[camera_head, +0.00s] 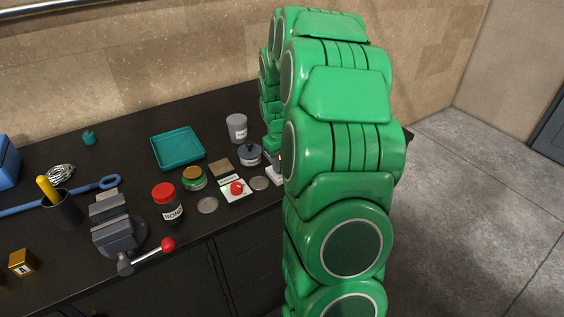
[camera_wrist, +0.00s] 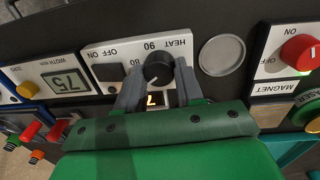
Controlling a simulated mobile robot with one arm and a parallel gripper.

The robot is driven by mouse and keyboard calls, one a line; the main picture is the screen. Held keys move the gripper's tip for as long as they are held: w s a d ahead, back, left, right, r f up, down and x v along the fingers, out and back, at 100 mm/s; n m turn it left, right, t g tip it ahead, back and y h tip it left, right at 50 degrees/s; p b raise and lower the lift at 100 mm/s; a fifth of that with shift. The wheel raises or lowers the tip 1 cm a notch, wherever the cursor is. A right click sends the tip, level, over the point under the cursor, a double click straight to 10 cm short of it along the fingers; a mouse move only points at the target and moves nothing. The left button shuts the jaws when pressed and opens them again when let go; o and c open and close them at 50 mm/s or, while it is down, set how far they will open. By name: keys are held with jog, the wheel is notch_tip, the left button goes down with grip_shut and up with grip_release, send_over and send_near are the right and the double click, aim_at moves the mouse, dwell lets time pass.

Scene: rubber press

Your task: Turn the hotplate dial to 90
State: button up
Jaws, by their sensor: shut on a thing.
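In the wrist view, the hotplate's white control panel (camera_wrist: 118,48) appears upside down, with the words HEAT, 90, 80, OFF and ON. The round black dial (camera_wrist: 158,66) is on this panel. My gripper (camera_wrist: 159,70) is shut on the dial, with one grey finger on each side. A small light mark shows near the dial's lower edge. A lit display (camera_wrist: 153,99) below it is partly covered by my gripper, and only a 7 is readable. In the head view, my green arm hides the gripper and dial.
A WIDTH panel reading 75 (camera_wrist: 65,82) is on the left. On the black bench stand a red-lidded jar (camera_head: 167,208), a vise (camera_head: 117,236) and a teal tray (camera_head: 177,148).

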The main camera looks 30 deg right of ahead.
jog(key=m, duration=0.5)
jog(key=shift+d, duration=0.1)
jog(key=m, duration=0.5)
jog(key=shift+w+m, duration=0.1)
jog(key=shift+m, duration=0.3)
jog(key=m, duration=0.5)
jog(key=shift+d+g, duration=0.1)
jog(key=shift+g, duration=0.2)
jog(key=m, duration=0.5)
jog(key=shift+y, duration=0.4)
jog(key=shift+m, duration=0.4)
jog(key=o, duration=1)
jog(key=shift+o, duration=0.2)
jog(key=shift+r, duration=0.15)
